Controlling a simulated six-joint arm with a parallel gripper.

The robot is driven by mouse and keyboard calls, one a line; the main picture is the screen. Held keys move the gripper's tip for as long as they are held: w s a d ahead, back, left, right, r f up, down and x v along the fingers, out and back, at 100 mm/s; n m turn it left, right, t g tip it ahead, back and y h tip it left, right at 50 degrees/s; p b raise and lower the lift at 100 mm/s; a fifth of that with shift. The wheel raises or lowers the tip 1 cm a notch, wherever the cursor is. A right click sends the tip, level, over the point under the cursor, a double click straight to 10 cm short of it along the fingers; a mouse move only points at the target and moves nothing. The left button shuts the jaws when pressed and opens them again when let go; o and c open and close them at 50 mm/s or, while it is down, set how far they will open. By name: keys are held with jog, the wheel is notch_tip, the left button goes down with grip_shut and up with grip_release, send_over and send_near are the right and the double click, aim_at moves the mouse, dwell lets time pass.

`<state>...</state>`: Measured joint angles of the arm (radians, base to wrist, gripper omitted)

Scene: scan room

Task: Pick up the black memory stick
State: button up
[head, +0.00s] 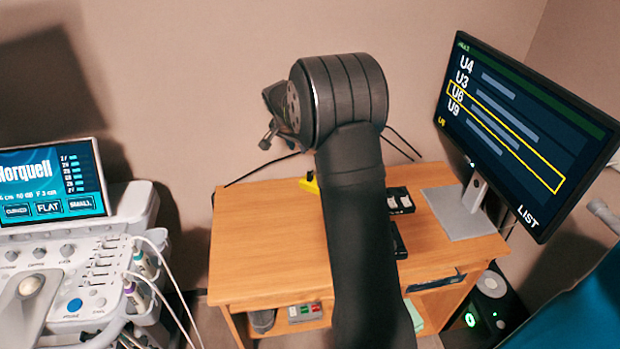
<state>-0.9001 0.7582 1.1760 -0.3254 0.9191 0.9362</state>
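I cannot make out the black memory stick in the head view; it may be too small or hidden behind my arm. My arm rises across the middle of the desk and covers much of its top. My gripper (270,120) seems to show in part at the left of the big dark joint, above the back of the desk. Its fingers are not clear, so I cannot tell whether it is open or shut, or holds anything.
The wooden desk (262,240) has free room at left. A yellow object (309,184) and black trays with small pale pieces (400,201) lie beside my arm. A monitor (520,130) stands at right on a grey base (465,213). An ultrasound console (75,270) stands left.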

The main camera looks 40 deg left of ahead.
jog(key=x, duration=1.1)
jog(key=d+x, duration=0.1)
jog(key=x, duration=0.4)
jog(key=shift+w+f, duration=0.1)
jog(key=shift+w, duration=0.2)
jog(key=shift+m, duration=0.3)
grip_shut()
